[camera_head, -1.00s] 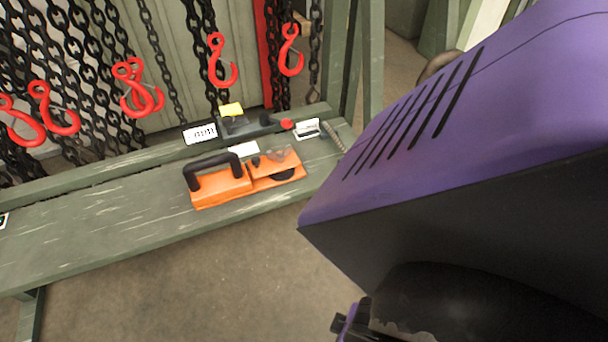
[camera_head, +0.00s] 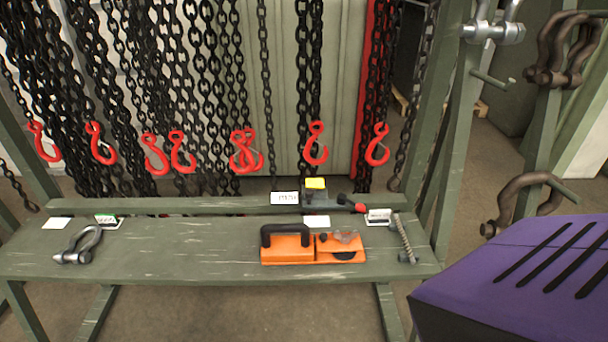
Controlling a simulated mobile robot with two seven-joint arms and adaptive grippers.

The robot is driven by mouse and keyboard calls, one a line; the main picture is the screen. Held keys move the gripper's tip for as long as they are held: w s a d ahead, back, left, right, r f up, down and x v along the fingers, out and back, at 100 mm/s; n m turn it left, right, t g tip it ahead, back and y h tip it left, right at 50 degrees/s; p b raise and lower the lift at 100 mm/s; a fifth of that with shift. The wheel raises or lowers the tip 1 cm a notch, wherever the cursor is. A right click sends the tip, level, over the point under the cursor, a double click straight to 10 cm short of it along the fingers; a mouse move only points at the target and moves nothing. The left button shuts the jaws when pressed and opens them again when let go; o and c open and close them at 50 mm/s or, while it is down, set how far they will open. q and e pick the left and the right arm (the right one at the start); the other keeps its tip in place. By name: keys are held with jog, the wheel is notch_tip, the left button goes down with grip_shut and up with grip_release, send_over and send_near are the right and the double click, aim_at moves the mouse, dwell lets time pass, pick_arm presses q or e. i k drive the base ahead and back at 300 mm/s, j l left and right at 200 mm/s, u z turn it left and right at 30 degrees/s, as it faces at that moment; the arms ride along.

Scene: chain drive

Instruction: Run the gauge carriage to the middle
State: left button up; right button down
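A dark gauge-like device (camera_head: 322,201) with a yellow piece on top and a red knob at its right end sits at the back edge of the green bench (camera_head: 180,250). I cannot tell for sure which part is the gauge carriage. In front of it lies an orange tool (camera_head: 290,250) with a black handle at its left and a dark round part at its right. Neither of my grippers is in view.
A grey shackle (camera_head: 80,246) lies at the bench's left, and a threaded rod or spring (camera_head: 403,238) at its right end. Red hooks (camera_head: 316,144) hang on black chains behind. Large brown shackles (camera_head: 520,200) hang at right. The bench between shackle and orange tool is mostly clear.

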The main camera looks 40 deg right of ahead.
aim_at(309, 193)
jog(key=z, duration=1.25)
